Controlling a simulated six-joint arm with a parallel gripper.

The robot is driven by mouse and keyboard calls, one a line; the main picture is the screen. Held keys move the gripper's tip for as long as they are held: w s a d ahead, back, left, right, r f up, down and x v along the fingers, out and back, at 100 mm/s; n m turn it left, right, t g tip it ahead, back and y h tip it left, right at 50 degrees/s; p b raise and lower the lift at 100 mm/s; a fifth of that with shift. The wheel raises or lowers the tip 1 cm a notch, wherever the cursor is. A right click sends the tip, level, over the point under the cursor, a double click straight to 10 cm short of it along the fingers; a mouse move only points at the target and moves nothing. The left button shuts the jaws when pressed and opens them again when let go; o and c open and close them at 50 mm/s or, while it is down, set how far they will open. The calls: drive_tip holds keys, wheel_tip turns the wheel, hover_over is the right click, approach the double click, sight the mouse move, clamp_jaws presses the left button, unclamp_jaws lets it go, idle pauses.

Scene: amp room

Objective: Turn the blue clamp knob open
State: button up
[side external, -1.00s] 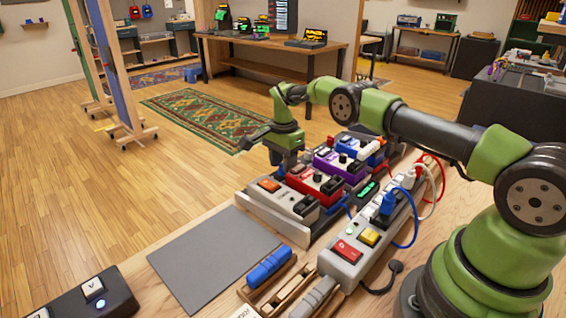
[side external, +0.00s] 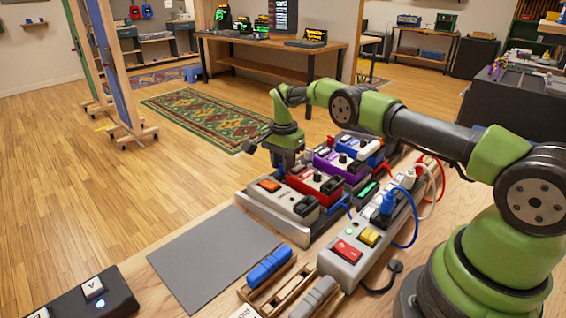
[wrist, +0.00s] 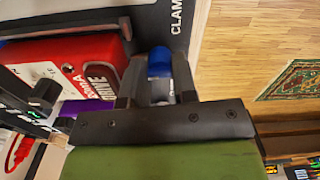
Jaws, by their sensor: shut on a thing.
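The blue clamp knob (wrist: 159,60) shows in the wrist view at the top middle, between the two dark fingers of my gripper (wrist: 158,82). The fingers are shut on it, one on each side. The knob sits by a dark panel with white lettering that starts "CLAM" (wrist: 177,14). In the side external view my gripper (side external: 279,168) points down at the far left edge of the pedal board (side external: 275,218). The knob is hidden there behind the pedals and my gripper.
A red pedal (side external: 314,180) stands right beside my gripper, with a grey pedal (side external: 283,200) in front and a purple pedal (side external: 340,164) behind. A power strip (side external: 375,228) with plugged cables lies to the right. The grey mat (side external: 215,258) is bare.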

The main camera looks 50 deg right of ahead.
drive_tip(key=n, duration=1.2)
drive_tip(key=shift+n, duration=2.1)
drive_tip(key=o, duration=0.7)
drive_tip(key=shift+c, duration=0.2)
drive_tip(key=shift+r, duration=0.1)
wheel_tip(320, 180, up, 10)
